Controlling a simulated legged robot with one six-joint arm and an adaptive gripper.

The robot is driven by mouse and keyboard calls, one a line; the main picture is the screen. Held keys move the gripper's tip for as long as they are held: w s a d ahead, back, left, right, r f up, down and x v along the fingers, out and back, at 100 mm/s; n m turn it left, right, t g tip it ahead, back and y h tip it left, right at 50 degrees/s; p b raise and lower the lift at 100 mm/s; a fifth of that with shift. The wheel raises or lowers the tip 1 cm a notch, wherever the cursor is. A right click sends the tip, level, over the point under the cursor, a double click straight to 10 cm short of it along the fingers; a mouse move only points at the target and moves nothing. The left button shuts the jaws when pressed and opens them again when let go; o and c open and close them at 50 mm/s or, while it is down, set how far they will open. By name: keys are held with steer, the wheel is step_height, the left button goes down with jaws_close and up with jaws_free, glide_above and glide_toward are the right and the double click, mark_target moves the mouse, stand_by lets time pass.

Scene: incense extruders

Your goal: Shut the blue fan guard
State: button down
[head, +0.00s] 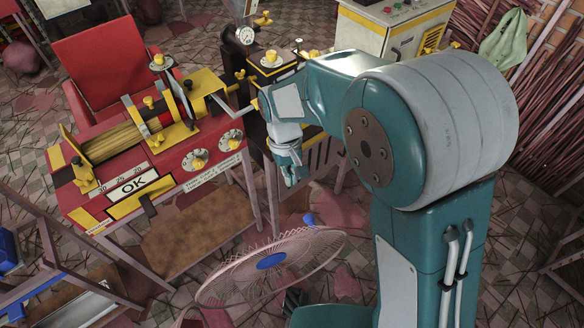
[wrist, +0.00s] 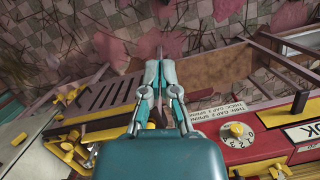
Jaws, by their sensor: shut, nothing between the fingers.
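The fan guard (head: 315,252) is a round, pale wire cage with a blue hub (head: 270,261) and a blue knob (head: 308,219) at its upper rim. It is low in the middle of the head view, tilted, and I cannot tell how far it stands open. My gripper (head: 292,178) points down above and behind the guard, apart from it, beside the red machine. In the wrist view my gripper (wrist: 159,68) has its fingers together with nothing between them. I cannot make out the guard in the wrist view.
The red extruder table (head: 200,180) with dials and an OK plate stands at left. A red chair (head: 105,60) is behind it. A cream and yellow cabinet (head: 395,35) stands at the back. Brown sticks (head: 480,80) are stacked at right. Patterned floor lies around the fan.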

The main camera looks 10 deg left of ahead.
steer(key=s+d+f, duration=0.3)
steer(key=s+f, duration=0.1)
steer(key=shift+d+f, duration=0.2)
steer(key=shift+d, duration=0.05)
steer(key=shift+s+d, duration=0.1)
steer(key=shift+d, duration=0.1)
